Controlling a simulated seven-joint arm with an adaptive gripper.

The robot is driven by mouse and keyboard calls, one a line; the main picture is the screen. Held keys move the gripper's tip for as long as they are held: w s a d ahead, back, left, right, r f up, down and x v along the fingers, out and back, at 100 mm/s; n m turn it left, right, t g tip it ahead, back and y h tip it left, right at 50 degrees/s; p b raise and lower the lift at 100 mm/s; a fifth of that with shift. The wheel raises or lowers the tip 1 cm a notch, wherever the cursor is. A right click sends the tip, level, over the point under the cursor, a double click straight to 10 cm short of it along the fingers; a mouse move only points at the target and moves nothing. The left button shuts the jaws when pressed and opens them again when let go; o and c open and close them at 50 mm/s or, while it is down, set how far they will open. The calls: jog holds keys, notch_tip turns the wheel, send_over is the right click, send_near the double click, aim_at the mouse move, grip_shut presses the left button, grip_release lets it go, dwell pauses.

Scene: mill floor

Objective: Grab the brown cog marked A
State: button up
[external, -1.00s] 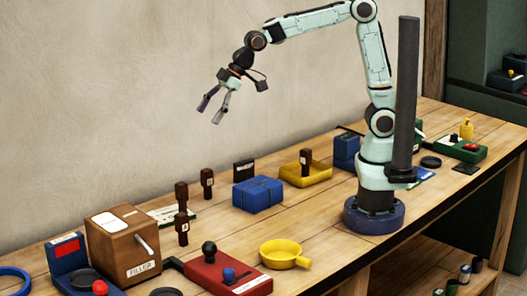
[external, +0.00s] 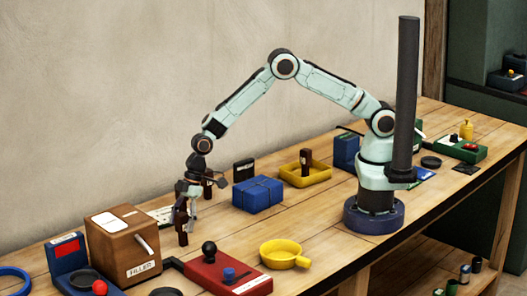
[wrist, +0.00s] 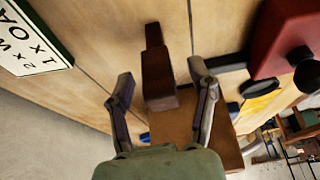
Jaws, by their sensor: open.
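A brown cog, a dark upright peg-like piece, stands near the left of the bench in the external view (external: 182,229). A brown piece (wrist: 157,72) shows between my fingers in the wrist view; no letter on it can be read. My gripper (external: 187,213) is low over the brown pieces, pointing down. In the wrist view my gripper (wrist: 161,74) is open, one finger on each side of the brown piece, with gaps on both sides. Another brown piece (external: 208,184) stands just behind my gripper. A third, beside the front one, is hidden by my gripper.
A brown filler box (external: 130,246) stands left of my gripper. A red block with a black knob (external: 228,272) is in front, and a blue box (external: 258,194) is to the right. A white sign (wrist: 30,45) lies nearby. A yellow tray (external: 318,178) holds another brown piece.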

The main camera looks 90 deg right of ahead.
jog(key=shift+f, duration=0.1)
grip_shut()
dwell(0.3)
